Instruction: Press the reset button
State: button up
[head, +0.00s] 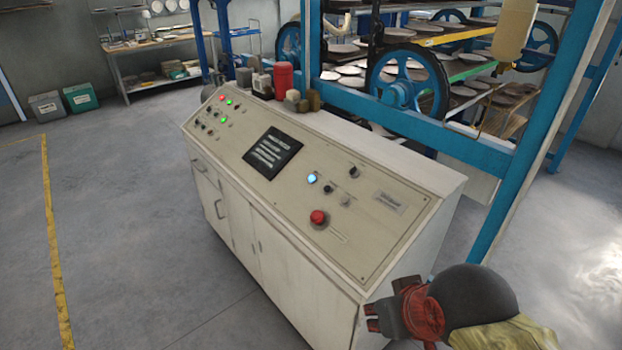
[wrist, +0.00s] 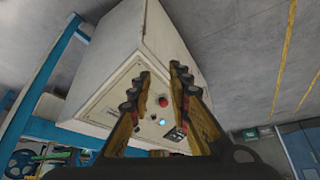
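The control console (head: 350,240) has a sloped cream panel. On its right part are a lit blue button (head: 312,178), a red mushroom button (head: 319,217) and small dark knobs (head: 352,171). I cannot read which is labelled reset. My gripper (head: 374,318) is at the lower right, by the console's near right corner, apart from the buttons. In the wrist view, my gripper (wrist: 160,70) is open and empty, its two fingers spread. The red button (wrist: 163,101) and blue button (wrist: 161,122) show between the fingers; the left finger hides part of the panel.
A dark screen (head: 272,153) is mid-panel, with green and red lights (head: 223,120) at the far left. A red canister (head: 283,80) and small jars stand on the console top. A blue-framed plate dryer (head: 420,125) stands behind. The floor (head: 130,220) left of the console is clear.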

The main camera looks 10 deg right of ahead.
grip_shut()
dwell(1.3)
